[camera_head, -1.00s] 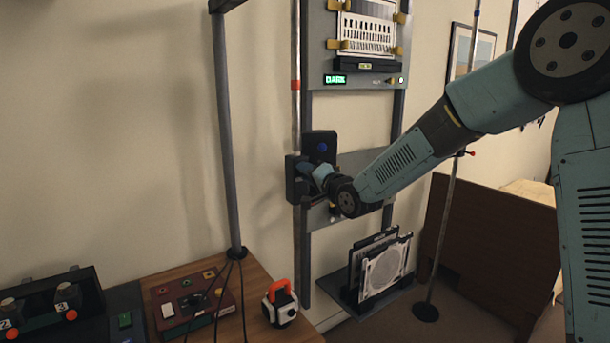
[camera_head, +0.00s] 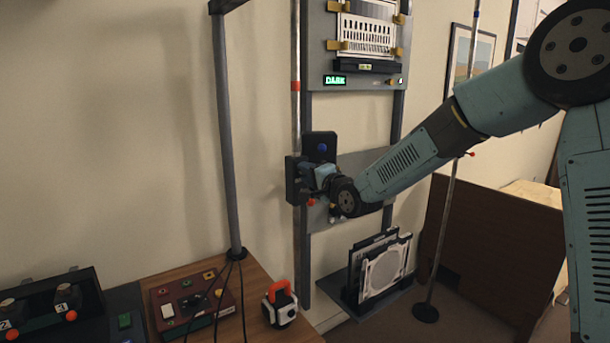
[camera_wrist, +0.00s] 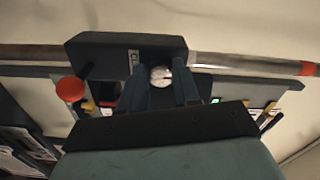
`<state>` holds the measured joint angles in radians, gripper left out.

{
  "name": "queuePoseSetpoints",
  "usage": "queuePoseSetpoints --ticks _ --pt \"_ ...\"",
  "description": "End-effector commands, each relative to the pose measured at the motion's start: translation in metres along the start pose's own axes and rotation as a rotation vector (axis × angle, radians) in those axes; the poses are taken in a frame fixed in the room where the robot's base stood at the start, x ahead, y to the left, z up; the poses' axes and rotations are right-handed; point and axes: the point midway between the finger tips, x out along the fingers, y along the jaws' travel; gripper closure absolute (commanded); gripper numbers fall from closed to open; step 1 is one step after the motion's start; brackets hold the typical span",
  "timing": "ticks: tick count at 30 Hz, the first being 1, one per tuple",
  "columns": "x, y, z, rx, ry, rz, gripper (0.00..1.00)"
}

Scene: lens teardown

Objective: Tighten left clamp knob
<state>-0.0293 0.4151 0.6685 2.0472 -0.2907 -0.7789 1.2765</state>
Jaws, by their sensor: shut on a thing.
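The left clamp is a dark block (camera_head: 293,180) on the left metal pole; it also shows in the wrist view (camera_wrist: 90,50), with a partly covered white label. A pale round knob (camera_wrist: 160,76) on the clamp sits between the two fingers of my gripper (camera_wrist: 161,84), which is shut on it. In the head view my gripper (camera_head: 312,177) reaches the clamp from the right, and the knob is hidden there. A red ball (camera_wrist: 70,89) on a short stem stands beside the clamp; it shows below my gripper in the head view (camera_head: 312,201).
The left pole (camera_head: 296,120) carries a red band. A panel with a green "DARK" display (camera_head: 335,80) is above. A shelf with framed plates (camera_head: 385,268) is below. A second thin pole (camera_head: 440,230) stands right. A wooden table (camera_head: 258,285) is lower left.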

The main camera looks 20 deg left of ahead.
Motion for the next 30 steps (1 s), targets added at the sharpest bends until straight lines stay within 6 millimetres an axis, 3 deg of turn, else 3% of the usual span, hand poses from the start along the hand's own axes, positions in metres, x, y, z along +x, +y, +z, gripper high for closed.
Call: queuePoseSetpoints --ticks 9,19,23,30 --pt "-0.001 0.003 -0.002 0.002 0.004 0.006 0.43" --pt "-0.005 0.002 -0.001 0.0 0.002 0.003 0.43" --pt "-0.021 0.001 -0.001 0.0 0.002 0.003 0.43" --pt "-0.068 0.002 -0.002 -0.002 0.004 0.005 0.43"
